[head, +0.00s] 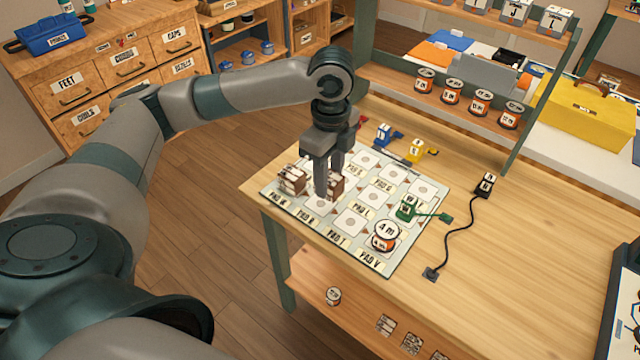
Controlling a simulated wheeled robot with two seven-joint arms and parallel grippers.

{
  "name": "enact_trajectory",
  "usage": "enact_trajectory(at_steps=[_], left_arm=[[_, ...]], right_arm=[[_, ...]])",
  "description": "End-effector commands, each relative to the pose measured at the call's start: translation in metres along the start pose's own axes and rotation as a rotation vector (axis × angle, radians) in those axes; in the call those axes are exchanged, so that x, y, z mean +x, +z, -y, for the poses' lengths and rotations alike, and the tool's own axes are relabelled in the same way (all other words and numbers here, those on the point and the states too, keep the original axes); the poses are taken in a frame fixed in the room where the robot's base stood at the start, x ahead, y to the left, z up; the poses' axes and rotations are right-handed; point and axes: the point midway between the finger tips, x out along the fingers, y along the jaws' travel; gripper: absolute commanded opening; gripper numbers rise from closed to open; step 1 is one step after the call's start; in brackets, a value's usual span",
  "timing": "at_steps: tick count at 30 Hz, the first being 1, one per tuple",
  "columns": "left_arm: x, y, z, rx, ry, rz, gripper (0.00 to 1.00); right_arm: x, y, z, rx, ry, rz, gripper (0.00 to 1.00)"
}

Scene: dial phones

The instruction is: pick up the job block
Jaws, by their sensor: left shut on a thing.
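My left gripper (322,190) comes down over the near-left part of a mat (388,268) of labelled pads on the wooden table. It is shut on a brown-and-white block (338,184), which is partly hidden behind the fingers. A second brown-and-white block (291,180) stands just left of the fingers, at the mat's left corner. I cannot read a job label on either block. I cannot tell whether the held block is clear of the mat. My right gripper is not in view.
An orange-and-white tin (386,236) and a green item (408,207) stand on the mat's right side. Blue (384,134) and yellow (416,150) items sit behind it. A black device (485,184) has a cable. The table's right part is largely clear.

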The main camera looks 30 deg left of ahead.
Motion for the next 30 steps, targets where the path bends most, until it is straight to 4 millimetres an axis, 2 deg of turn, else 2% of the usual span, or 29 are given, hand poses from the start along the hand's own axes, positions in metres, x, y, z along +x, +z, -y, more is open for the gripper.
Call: enact_trajectory(at_steps=[3,9,15,21,30], left_arm=[[-0.015,-0.025,0.005,0.006,-0.004,-0.003,0.11],[-0.037,-0.061,0.011,0.003,-0.004,-0.002,0.11],[-0.052,-0.085,0.014,0.000,-0.002,-0.001,0.11],[-0.058,-0.094,0.015,-0.001,-0.002,0.000,0.11],[-0.058,-0.094,0.015,-0.002,-0.001,0.000,0.11]], right_arm=[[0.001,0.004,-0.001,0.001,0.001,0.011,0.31],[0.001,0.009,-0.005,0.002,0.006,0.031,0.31],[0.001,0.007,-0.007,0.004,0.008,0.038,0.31],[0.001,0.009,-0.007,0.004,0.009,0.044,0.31],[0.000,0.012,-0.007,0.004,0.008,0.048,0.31]])
